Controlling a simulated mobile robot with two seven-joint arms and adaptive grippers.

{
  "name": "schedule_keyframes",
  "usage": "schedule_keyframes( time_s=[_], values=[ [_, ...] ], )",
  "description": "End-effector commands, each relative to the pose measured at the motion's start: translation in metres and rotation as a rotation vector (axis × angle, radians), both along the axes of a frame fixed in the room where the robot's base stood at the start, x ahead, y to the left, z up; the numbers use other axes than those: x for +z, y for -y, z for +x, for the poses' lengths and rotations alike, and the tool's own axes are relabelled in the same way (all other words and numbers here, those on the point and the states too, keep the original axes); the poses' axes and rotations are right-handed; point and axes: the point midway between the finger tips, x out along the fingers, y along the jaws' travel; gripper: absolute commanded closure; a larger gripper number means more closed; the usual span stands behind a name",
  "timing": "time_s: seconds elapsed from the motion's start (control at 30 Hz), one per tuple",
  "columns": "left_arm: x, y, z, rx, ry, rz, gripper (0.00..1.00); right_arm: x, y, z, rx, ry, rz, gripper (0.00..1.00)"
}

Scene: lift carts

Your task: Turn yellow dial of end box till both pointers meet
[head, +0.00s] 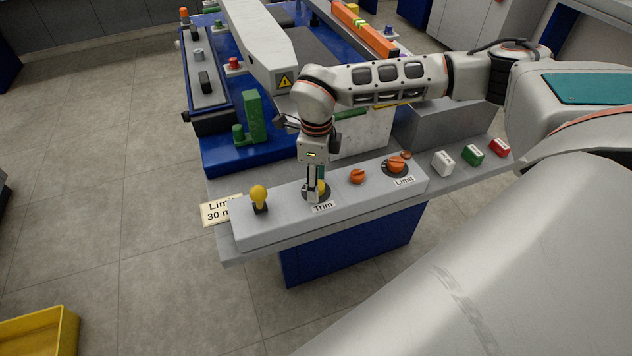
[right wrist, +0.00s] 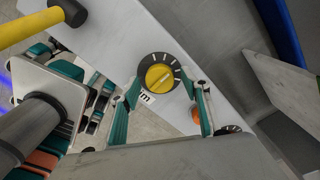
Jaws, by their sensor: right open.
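The yellow dial (right wrist: 158,78) sits on a round black scale with white ticks on the grey end box (head: 275,221). A pale line crosses its knob at a slant; I cannot make out a second pointer. In the head view the yellow dial (head: 321,187) is partly hidden behind my right gripper (head: 314,190), above the Trim label. My right gripper (right wrist: 163,92) is open and points down at the dial, with one finger on either side of it. I cannot tell whether the fingers touch it. My left gripper is not in view.
A yellow-knobbed lever (head: 258,194) stands left of the dial. An orange knob (head: 357,176) and the orange Limit dial (head: 397,163) are to its right. White (head: 443,161), green (head: 473,154) and red (head: 500,147) blocks stand farther right. A Limit card (head: 214,212) lies at the left.

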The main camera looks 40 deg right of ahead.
Motion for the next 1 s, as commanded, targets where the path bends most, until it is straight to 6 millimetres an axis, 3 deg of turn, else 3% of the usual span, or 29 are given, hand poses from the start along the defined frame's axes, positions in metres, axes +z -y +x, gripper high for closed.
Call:
schedule_keyframes(
  time_s=[0.27, 0.43, 0.77, 1.0],
  values=[
    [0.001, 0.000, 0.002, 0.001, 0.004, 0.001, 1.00, -0.002, 0.000, 0.000, 0.000, 0.001, 0.001, 0.53],
    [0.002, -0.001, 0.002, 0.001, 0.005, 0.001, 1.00, -0.002, 0.000, 0.000, 0.000, 0.001, 0.001, 0.92],
    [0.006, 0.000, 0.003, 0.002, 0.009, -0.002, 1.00, -0.001, 0.000, 0.000, -0.028, 0.000, 0.001, 0.92],
    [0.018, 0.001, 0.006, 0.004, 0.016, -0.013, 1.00, 0.001, -0.001, 0.000, -0.151, 0.000, 0.001, 0.92]
  ],
)
